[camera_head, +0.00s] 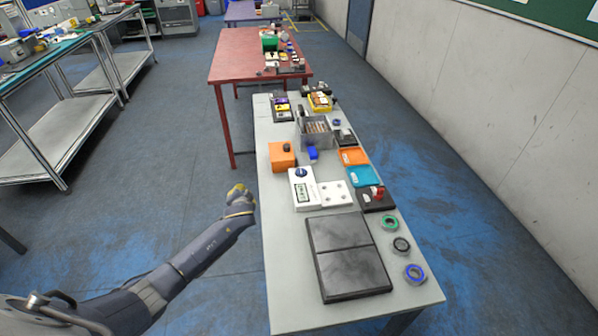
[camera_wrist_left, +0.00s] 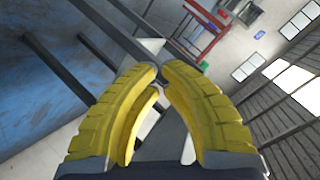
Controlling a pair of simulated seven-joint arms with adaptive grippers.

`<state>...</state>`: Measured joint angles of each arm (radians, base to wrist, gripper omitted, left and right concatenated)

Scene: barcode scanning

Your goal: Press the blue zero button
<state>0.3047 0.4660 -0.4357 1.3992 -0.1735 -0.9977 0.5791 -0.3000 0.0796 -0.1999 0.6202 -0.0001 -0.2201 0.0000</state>
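A white device (camera_head: 304,192) with a small display lies on the grey table. A round dark-blue spot (camera_head: 301,172), which looks like the blue button, is on its far part. My left gripper (camera_head: 240,192), with yellow fingers, is beside the table's left edge, to the left of the device and apart from it. In the left wrist view the left gripper (camera_wrist_left: 160,72) has its fingertips together with nothing seen between them; it is shut and empty. The device and button do not show in that view. My right gripper is not in view.
A white plate (camera_head: 336,193) adjoins the device. An orange box (camera_head: 282,156), a blue item (camera_head: 312,153) and trays stand beyond. A black panel (camera_head: 346,257) and tape rolls (camera_head: 401,245) lie on the near part. The table's left edge (camera_head: 265,225) is close to my left arm.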

